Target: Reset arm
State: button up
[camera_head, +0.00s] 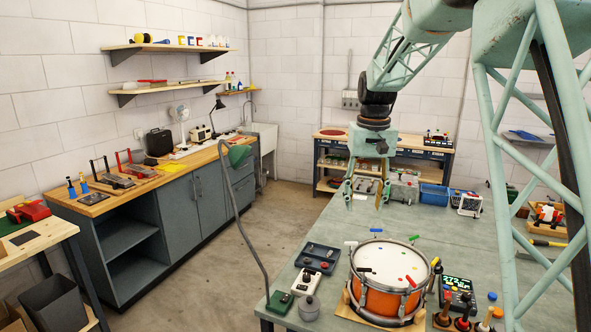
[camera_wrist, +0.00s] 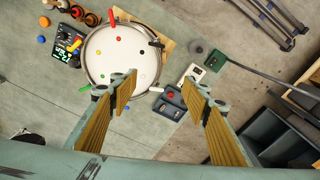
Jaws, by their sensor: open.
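My gripper (camera_head: 365,198) hangs fingers-down above the grey-green bench (camera_head: 440,226), behind the drum in the head view. Its fingers are apart with nothing between them. The drum (camera_head: 388,290) has an orange shell, a silver rim and a white head with several small coloured marks on it. In the wrist view my gripper (camera_wrist: 160,82) shows two ribbed yellow-brown finger pads, and the drum (camera_wrist: 118,58) lies beyond the fingertips, apart from them. The wooden board (camera_head: 352,310) under the drum is mostly hidden.
A meter (camera_head: 458,290) with a lit display and several handled tools stand right of the drum. A dark tray (camera_head: 318,258), a white box (camera_head: 307,281) and a green box (camera_head: 280,303) lie left. A lamp (camera_head: 238,156) rises at the bench's left edge. A blue bin (camera_head: 433,195) stands behind.

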jog(key=s+r+t+b, duration=0.15)
jog(key=s+r, duration=0.35)
jog(key=s, duration=0.8)
jog(key=s+r+b, duration=0.2)
jog(key=s+r, duration=0.2)
jog(key=s, duration=1)
jog(key=s+f+b, duration=0.1)
jog(key=s+f, duration=0.1)
jog(key=s, duration=0.7)
jog(key=s+f+t+b, duration=0.1)
jog(key=s+f, duration=0.2)
jog(key=s, duration=0.7)
jog(key=s+f+b, duration=0.2)
jog(key=s+f, duration=0.1)
jog(key=s, duration=0.6)
jog(key=shift+s+f+t, duration=0.25)
jog(key=shift+s+t, duration=0.05)
jog(key=shift+t, duration=0.05)
jog(key=shift+d, duration=0.25)
